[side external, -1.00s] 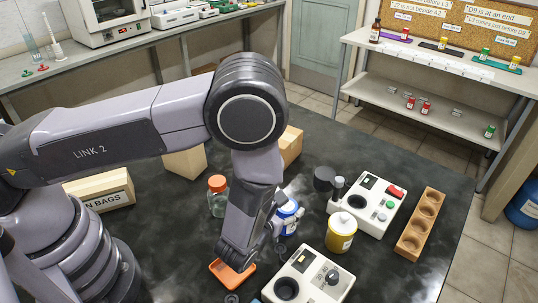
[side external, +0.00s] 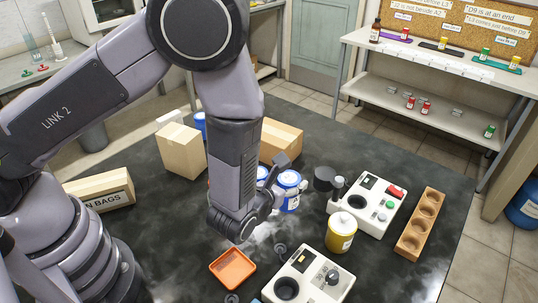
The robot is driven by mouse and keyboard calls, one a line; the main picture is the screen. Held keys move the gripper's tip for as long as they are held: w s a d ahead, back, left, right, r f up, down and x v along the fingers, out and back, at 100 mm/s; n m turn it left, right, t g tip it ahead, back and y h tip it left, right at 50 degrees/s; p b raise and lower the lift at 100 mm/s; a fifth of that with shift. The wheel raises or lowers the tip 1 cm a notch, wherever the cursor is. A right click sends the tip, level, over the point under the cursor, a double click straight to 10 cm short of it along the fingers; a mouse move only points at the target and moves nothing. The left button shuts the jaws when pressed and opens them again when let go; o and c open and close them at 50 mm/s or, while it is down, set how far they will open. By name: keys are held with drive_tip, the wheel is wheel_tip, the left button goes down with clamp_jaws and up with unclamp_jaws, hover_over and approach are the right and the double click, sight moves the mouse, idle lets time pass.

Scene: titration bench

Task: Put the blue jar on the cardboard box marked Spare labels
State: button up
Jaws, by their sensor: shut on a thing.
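A blue jar (side external: 289,199) with a pale lid is at my gripper (side external: 287,184), right of my wrist. My gripper is shut on it, though my wrist hides part of the fingers. I cannot tell how far the jar is above the table. A second blue-and-white jar (side external: 262,174) shows partly behind my arm. Cardboard boxes stand at the back: one left of my forearm (side external: 181,151) and one behind it (side external: 281,141). No "Spare labels" marking is readable on either. A third box (side external: 99,190) at left reads "N BAGS".
An orange tray (side external: 232,269) lies in front of my gripper. A yellow jar (side external: 341,233), two white instruments (side external: 369,205) (side external: 308,275) and a wooden rack (side external: 420,222) stand right. A blue object (side external: 200,124) is behind the left box.

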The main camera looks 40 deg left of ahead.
drive_tip(key=w+a+r+n+g+y, duration=0.1)
drive_tip(key=w+a+r+n+y, duration=0.15)
drive_tip(key=a+r, duration=0.55)
drive_tip(key=w+a+r+n+g+y, duration=0.1)
drive_tip(key=w+a+r+n+y, duration=0.25)
drive_tip(key=a, duration=0.85)
drive_tip(key=m, duration=0.1)
hover_over(274, 131)
wheel_tip(274, 131, down, 8)
drive_tip(key=f, duration=0.1)
drive_tip(key=shift+f+h, duration=0.4)
drive_tip(key=shift+f, duration=0.8)
drive_tip(key=o, duration=1.1)
drive_tip(key=shift+f, duration=0.1)
